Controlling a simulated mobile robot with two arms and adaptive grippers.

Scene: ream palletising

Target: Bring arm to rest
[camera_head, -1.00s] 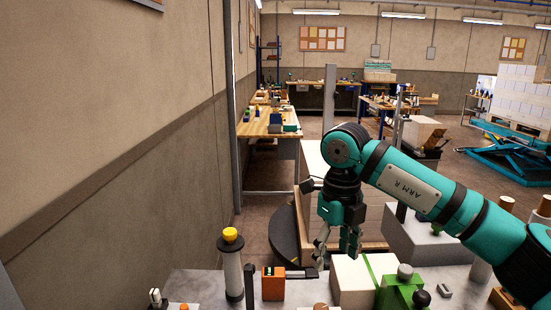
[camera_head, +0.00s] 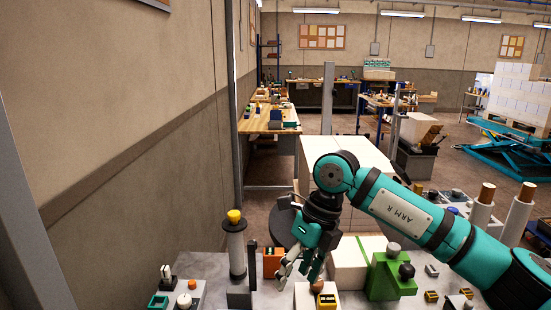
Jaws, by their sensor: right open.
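My right arm (camera_head: 402,208), teal and black and marked ARM R, comes in from the lower right and bends down at its wrist. My right gripper (camera_head: 298,272) hangs tilted to the lower left, open, with nothing visible between its fingers. It is over the cluttered grey work surface, in front of an orange block and left of a white block with a green stripe (camera_head: 348,265). My left arm and gripper are not in view.
An orange block (camera_head: 272,262) and a yellow-capped post (camera_head: 236,250) stand left of the gripper. A green fixture (camera_head: 385,278) stands to its right. A wall (camera_head: 140,180) runs along the left. A wooden workbench (camera_head: 265,122) stands beyond.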

